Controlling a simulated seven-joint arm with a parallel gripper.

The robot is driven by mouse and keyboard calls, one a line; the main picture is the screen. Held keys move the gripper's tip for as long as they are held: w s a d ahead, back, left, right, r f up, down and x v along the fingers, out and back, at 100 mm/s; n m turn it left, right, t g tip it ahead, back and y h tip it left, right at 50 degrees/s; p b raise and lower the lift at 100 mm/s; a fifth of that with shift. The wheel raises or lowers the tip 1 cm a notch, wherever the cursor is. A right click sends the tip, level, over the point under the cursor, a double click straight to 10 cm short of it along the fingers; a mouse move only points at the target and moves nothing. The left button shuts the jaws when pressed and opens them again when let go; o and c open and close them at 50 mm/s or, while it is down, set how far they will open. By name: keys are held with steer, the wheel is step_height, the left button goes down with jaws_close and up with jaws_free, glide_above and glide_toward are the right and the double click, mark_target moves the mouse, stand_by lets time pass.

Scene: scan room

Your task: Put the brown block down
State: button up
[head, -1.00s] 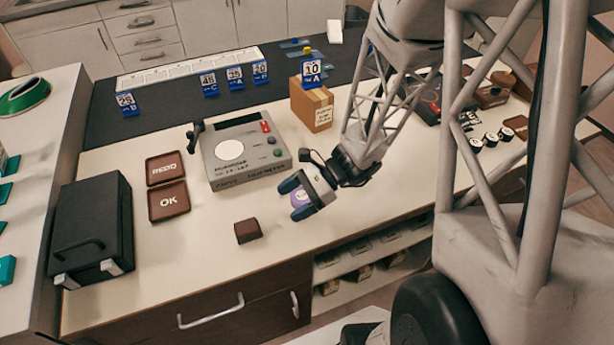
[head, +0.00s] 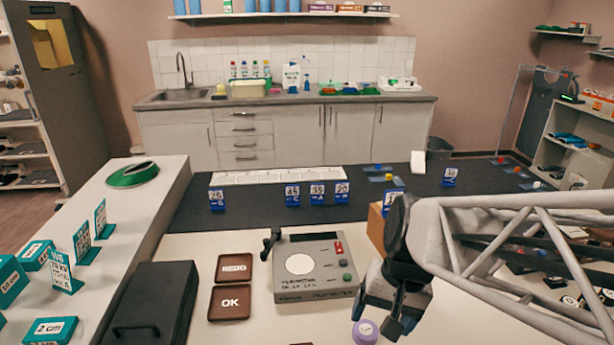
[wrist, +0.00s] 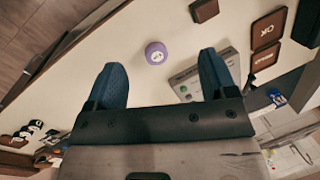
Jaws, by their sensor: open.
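The brown block (wrist: 204,10) lies on the pale bench top, at the top edge of the wrist view. In the head view only a sliver of it shows at the bottom edge. My gripper (wrist: 162,68) is open with nothing between its blue fingers. In the head view my gripper (head: 393,322) hangs above the bench, right of the grey device. A round purple piece (wrist: 156,53) lies on the bench beyond the fingertips, apart from them; it also shows in the head view (head: 365,331).
Brown OK (head: 229,303) and REDO (head: 234,268) plates lie left of the grey device (head: 318,268). A black case (head: 150,305) stands further left. A cardboard box (head: 376,226) stands behind my gripper. Blue number tags stand on the dark mat (head: 255,222).

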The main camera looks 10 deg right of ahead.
step_height(320, 180, up, 6)
steer(key=s+d+n+t+h, duration=0.1)
steer(key=s+n+t+h, duration=0.1)
steer(key=n, duration=0.1)
steer(key=shift+d+r+t+h, duration=0.2)
steer(key=shift+t+h, duration=0.1)
steer(key=shift+t, duration=0.1)
steer(key=shift+s, duration=0.1)
stand_by(0.8)
